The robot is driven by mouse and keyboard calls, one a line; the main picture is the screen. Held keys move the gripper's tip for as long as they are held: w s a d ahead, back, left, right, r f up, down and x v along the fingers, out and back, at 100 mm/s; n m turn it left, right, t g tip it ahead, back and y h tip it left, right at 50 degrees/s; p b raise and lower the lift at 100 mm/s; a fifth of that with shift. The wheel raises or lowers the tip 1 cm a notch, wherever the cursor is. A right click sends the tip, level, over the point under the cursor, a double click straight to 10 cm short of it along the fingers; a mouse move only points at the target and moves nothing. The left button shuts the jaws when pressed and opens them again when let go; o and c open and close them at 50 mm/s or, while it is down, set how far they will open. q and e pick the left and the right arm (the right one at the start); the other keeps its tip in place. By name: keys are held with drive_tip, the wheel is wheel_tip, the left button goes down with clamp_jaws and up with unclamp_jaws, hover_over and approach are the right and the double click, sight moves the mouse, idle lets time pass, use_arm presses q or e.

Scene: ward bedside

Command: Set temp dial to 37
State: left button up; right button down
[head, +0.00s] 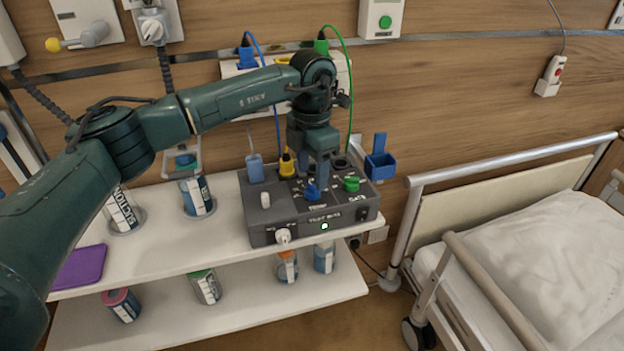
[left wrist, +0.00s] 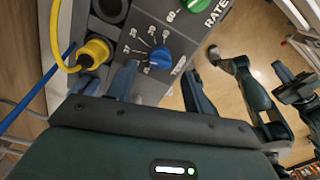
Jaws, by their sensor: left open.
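The blue temp dial (head: 311,192) sits on the front part of the grey control box (head: 285,232). It also shows in the left wrist view (left wrist: 160,57), with small white numbers around it and a label partly cut off by my finger. My left gripper (head: 319,172) is open and points down at the box from above. In the left wrist view its blue-grey fingers (left wrist: 158,84) stand apart near the dial. I cannot tell whether they touch it.
A green rate dial (head: 351,184) sits right of the temp dial. A yellow plug (head: 287,165), a blue plug (head: 255,169) and a white switch (head: 265,200) are close by. The box stands on a white shelf (head: 160,262) with canisters. A bed (head: 540,250) is at right.

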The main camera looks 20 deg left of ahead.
sight(312, 186)
use_arm(q)
wheel_tip(312, 186, up, 10)
drive_tip(key=shift+b, duration=0.3)
